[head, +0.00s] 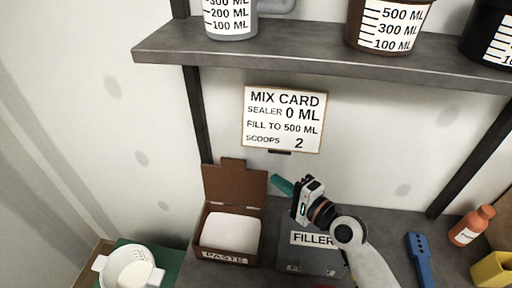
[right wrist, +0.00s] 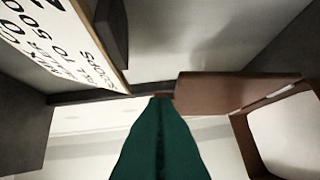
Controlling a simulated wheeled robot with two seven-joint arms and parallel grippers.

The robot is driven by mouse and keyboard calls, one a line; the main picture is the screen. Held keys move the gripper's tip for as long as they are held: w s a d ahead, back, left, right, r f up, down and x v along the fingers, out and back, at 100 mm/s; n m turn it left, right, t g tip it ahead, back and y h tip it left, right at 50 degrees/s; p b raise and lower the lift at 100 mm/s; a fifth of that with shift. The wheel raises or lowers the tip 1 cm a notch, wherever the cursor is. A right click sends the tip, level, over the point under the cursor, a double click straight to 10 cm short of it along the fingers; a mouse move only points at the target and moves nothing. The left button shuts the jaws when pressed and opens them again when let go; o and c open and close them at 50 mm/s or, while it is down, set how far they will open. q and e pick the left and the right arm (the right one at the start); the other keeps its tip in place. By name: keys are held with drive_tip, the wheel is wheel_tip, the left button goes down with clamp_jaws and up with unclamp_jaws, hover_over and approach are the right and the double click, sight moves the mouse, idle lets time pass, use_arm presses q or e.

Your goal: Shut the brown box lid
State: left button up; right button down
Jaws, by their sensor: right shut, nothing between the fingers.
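The brown box (head: 226,258) labelled PASTE stands on the bench in the head view, filled with something white. Its brown lid (head: 234,184) stands open and upright at the back edge. In the right wrist view the lid (right wrist: 222,92) is right of the fingertips and the box (right wrist: 244,142) is at the far right. My right gripper (head: 274,180) has teal fingers, shut and empty. Its tips are just right of the lid's upper right edge in the head view; I cannot tell if they touch. My left gripper is not in view.
A grey FILLER box (head: 311,262) stands right of the brown box, below my right arm. A mix card (head: 284,119) hangs on the wall under a shelf (head: 330,57) with containers. A white vessel (head: 127,266) is at left; a blue tool (head: 418,258) and orange bottle (head: 471,226) at right.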

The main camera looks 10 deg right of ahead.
sight(256, 170)
drive_tip(key=p+x, duration=0.2)
drive_tip(key=x, duration=0.7)
drive_tip(key=shift+w+d+r, duration=0.1)
drive_tip(key=shift+w+r, duration=0.05)
drive_tip(key=shift+w, duration=0.05)
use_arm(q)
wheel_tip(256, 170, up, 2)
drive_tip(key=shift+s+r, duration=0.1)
use_arm(e)
drive_tip(key=shift+w+a, duration=0.3)
drive_tip(key=shift+w, duration=0.05)
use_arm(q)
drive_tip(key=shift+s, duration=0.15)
